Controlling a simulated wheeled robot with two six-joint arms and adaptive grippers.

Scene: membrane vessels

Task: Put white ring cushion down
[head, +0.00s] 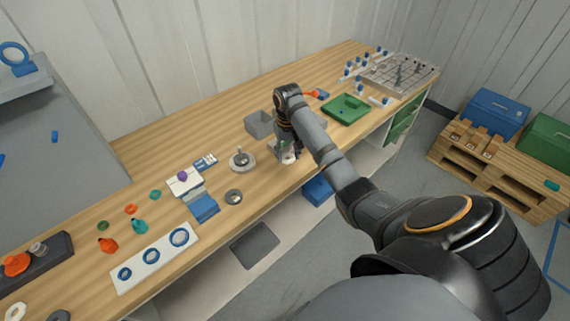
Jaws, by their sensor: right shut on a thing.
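My right gripper (287,152) reaches over the workbench near its front edge, shut on a small whitish thing (288,158). This looks like the white ring cushion, but the fingers and wrist hide much of it, and I cannot tell whether it touches the bench. A separate pale ring (15,311) lies at the bottom left corner of the view. My left gripper is out of view.
A grey bin (261,124) stands just behind the gripper. A round metal stand (242,159) and a small dark disc (234,197) are to its left. A green tray (346,109) lies to the right. A white strip (154,259) holds blue rings.

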